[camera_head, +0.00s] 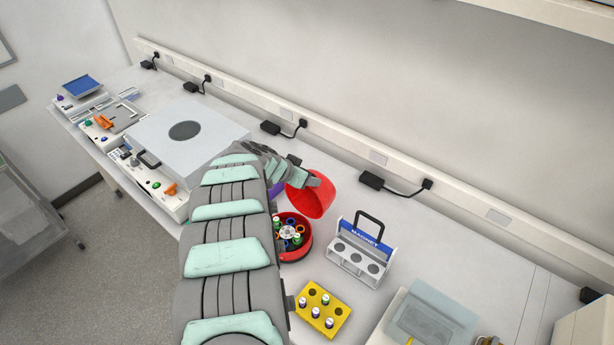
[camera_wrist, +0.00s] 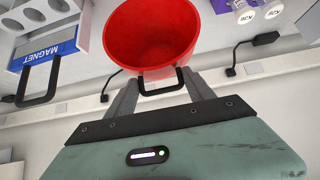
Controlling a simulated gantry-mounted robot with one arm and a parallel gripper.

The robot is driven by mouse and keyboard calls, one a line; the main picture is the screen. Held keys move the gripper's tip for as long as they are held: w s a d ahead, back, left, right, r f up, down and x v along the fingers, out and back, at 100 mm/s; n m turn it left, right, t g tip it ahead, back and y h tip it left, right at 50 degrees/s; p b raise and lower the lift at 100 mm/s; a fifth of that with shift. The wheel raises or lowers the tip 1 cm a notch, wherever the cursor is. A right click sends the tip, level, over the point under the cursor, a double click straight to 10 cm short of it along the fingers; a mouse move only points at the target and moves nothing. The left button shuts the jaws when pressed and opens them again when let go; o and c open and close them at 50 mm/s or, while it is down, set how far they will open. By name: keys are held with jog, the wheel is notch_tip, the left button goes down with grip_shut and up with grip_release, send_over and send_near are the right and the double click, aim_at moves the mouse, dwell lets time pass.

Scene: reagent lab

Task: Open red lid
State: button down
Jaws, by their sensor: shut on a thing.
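The red lid (camera_head: 319,197) is a deep, hollow red dome. In the head view it stands tilted up and back, behind the small red centrifuge base (camera_head: 303,254), whose round rotor shows uncovered with a few tubes in it. In the wrist view the red lid (camera_wrist: 150,35) shows its hollow inside. My gripper (camera_wrist: 162,84) is shut on the dark handle (camera_wrist: 161,91) at the lid's edge.
A blue-and-white magnet rack (camera_head: 358,252) stands right of the centrifuge. A yellow tube block (camera_head: 322,311) with several vials is in front. A large grey-white machine (camera_head: 187,130) is on the left. A wall rail with black plugs runs behind. Clear bench lies behind the magnet rack.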

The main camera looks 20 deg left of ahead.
jog(key=shift+f, duration=0.1)
dwell(0.3)
jog(key=c, duration=0.6)
grip_release()
